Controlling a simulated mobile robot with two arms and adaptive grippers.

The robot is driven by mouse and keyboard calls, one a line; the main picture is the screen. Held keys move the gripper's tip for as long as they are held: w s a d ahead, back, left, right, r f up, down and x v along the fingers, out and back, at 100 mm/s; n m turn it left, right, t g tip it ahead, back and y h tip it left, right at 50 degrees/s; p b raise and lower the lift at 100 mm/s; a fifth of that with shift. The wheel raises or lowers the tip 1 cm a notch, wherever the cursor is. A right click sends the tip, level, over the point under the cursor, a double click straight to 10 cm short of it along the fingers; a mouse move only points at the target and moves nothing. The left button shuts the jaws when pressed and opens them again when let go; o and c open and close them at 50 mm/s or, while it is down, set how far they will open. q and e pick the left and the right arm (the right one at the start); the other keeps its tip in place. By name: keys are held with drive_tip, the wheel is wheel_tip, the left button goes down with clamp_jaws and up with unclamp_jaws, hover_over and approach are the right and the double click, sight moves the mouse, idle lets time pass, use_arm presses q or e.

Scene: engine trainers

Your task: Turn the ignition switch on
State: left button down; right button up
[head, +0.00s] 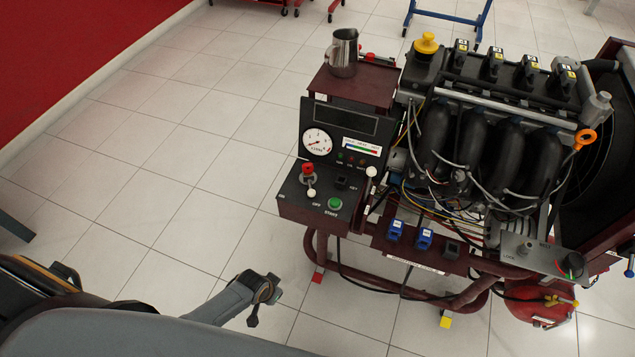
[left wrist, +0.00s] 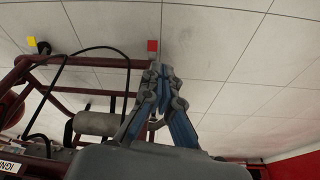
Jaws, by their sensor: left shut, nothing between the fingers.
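The dark control panel (head: 322,205) of the engine trainer carries a red-topped switch (head: 308,172), a white knob (head: 311,192), a small black switch (head: 341,183) marked KEY and a green START button (head: 335,203). I cannot tell for certain which is the ignition switch. The panel is not seen in the left wrist view. My left gripper (head: 254,318) is below and left of the panel in the head view, apart from it. In the left wrist view my left gripper (left wrist: 158,72) is shut and empty, its fingers together. My right gripper is not in view.
The engine (head: 485,130) stands right of the panel, with loose wiring. A metal jug (head: 342,52) stands on the shelf above the panel. Maroon frame tubes (head: 460,300) run below. A red tank (head: 535,308) is at lower right. The tiled floor left of the trainer is clear.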

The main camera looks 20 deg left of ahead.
use_arm(q)
drive_tip(key=w+d+r+m+h, duration=0.15)
drive_tip(key=w+d+r, duration=0.25)
drive_tip(key=w+r, duration=0.75)
wheel_tip(320, 180, up, 18)
drive_tip(key=r+m+p, duration=0.1)
drive_tip(key=m+p, duration=0.1)
drive_tip(key=m, duration=0.2)
hover_over(308, 182)
drive_tip(key=s+d, duration=0.4)
drive_tip(key=s, duration=0.3)
drive_tip(key=shift+s+d+f+h, duration=0.15)
drive_tip(key=shift+f+h, duration=0.1)
drive_tip(key=shift+h, duration=0.1)
drive_tip(key=w+a+r, duration=0.3)
drive_tip(key=r, duration=0.1)
drive_tip(key=shift+a+r, duration=0.15)
drive_tip(key=shift+r, duration=0.1)
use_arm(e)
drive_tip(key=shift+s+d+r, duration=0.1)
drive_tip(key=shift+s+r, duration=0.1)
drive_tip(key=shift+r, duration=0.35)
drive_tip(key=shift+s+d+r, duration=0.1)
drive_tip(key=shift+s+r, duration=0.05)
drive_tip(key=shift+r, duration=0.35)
use_arm(q)
drive_tip(key=shift+m, duration=0.25)
